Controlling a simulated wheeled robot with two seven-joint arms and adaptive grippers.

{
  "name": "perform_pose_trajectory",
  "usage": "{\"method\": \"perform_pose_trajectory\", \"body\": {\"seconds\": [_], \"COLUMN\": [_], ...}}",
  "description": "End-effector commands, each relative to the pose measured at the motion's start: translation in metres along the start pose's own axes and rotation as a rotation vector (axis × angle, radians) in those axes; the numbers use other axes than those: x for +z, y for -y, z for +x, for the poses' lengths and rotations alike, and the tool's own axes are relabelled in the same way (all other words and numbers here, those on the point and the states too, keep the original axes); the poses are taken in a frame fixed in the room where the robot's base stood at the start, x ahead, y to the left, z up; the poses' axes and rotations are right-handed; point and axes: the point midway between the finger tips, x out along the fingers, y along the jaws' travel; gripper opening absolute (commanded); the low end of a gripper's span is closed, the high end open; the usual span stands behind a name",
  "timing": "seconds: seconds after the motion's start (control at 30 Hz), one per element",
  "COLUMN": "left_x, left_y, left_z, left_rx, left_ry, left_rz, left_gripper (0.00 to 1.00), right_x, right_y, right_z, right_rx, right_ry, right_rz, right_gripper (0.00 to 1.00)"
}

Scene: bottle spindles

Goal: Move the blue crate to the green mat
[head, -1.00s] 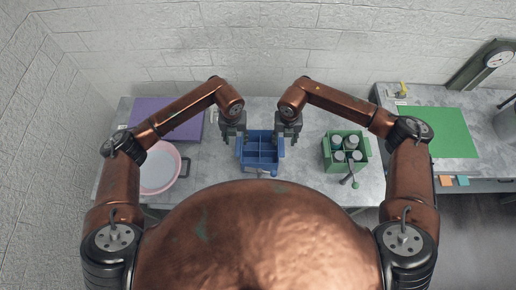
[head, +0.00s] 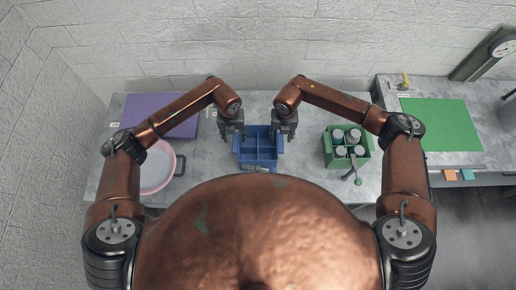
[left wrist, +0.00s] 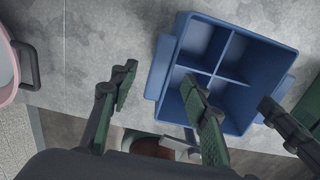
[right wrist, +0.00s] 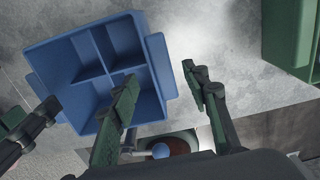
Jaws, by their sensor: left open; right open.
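The blue crate (head: 257,150) stands on the grey table in front of me. It is divided into several compartments, which look empty, and has a handle on its left and right sides. My left gripper (head: 231,134) is open at the crate's left side; in the left wrist view its fingers lie on either side of the left handle (left wrist: 159,68) in the picture. My right gripper (head: 286,132) is open at the right side; in the right wrist view its fingers flank the right handle (right wrist: 160,64). Contact cannot be told. The green mat (head: 440,122) lies bare at the right.
A green crate (head: 327,151) with several bottles stands right of the blue crate. A pink-rimmed basin (head: 172,178) and a purple mat (head: 178,120) are at the left.

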Motion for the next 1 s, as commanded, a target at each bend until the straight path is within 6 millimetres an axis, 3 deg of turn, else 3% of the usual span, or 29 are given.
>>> {"method": "perform_pose_trajectory", "body": {"seconds": [0.2,0.4,0.73,1.0], "left_x": [-0.001,0.0,0.0,0.0], "left_y": [0.002,0.002,0.002,0.002], "left_z": [0.034,0.049,0.052,0.052], "left_rx": [-0.001,-0.001,0.0,0.0], "left_ry": [-0.002,-0.001,0.0,0.0], "left_rz": [0.002,0.004,0.004,0.004], "left_gripper": [0.43,0.43,0.43,0.24], "right_x": [-0.001,0.0,0.0,0.0], "right_y": [0.001,0.002,0.002,0.002], "right_z": [0.033,0.049,0.051,0.051], "right_rx": [0.0,0.0,0.0,0.0], "right_ry": [-0.001,0.0,0.0,0.001], "right_rz": [0.002,0.003,0.002,0.002], "right_gripper": [0.43,0.43,0.43,0.24]}}
